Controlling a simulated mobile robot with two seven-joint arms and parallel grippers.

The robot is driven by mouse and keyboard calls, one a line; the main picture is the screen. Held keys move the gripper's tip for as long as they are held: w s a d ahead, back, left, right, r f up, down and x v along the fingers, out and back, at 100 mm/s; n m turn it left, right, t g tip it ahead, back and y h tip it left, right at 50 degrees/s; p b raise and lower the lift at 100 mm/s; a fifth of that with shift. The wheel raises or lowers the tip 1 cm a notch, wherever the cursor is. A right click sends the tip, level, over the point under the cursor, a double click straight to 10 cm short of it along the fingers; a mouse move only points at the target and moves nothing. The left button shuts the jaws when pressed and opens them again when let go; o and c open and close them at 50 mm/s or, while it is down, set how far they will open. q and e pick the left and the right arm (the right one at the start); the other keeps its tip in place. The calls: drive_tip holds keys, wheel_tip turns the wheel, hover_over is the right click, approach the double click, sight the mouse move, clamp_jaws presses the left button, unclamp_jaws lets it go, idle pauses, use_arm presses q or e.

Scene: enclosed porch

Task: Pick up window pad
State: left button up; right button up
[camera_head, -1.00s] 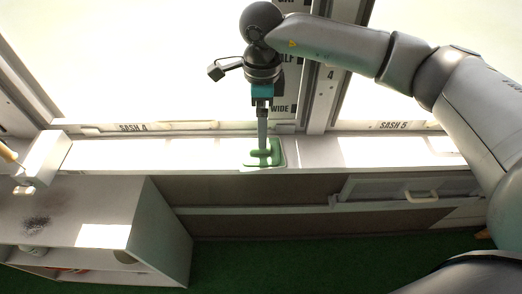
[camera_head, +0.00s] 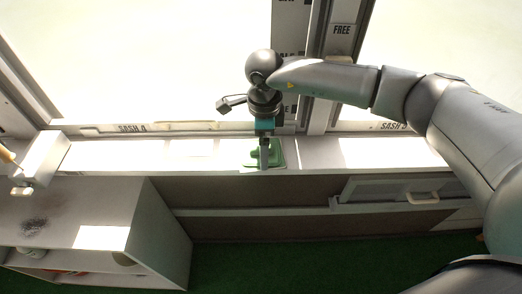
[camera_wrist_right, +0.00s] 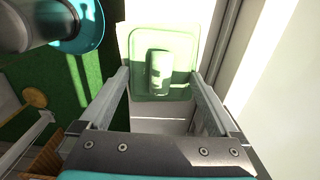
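The window pad (camera_head: 279,155) is a light green rounded square with a raised green handle. It lies on the window sill below the panel marked SASH 4. It also shows in the right wrist view (camera_wrist_right: 178,88), with its handle (camera_wrist_right: 158,72) upright in the middle. My right gripper (camera_head: 264,168) is at the pad, its fingers partly covering it in the head view. In the wrist view the fingers (camera_wrist_right: 159,76) are spread wide, with the handle in line with the gap between them. Nothing is gripped; I cannot tell how far the tips are from the pad. My left gripper is not in view.
The white sill (camera_head: 205,155) is bare on both sides of the pad. Window frames rise behind it. A white shelf unit (camera_head: 150,235) stands at the front left, and a cabinet with a handled panel (camera_head: 385,192) is below right. Green flooring (camera_head: 300,255) lies in front.

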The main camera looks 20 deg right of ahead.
drive_tip(key=c, duration=1.1)
drive_tip(key=shift+r, duration=0.1)
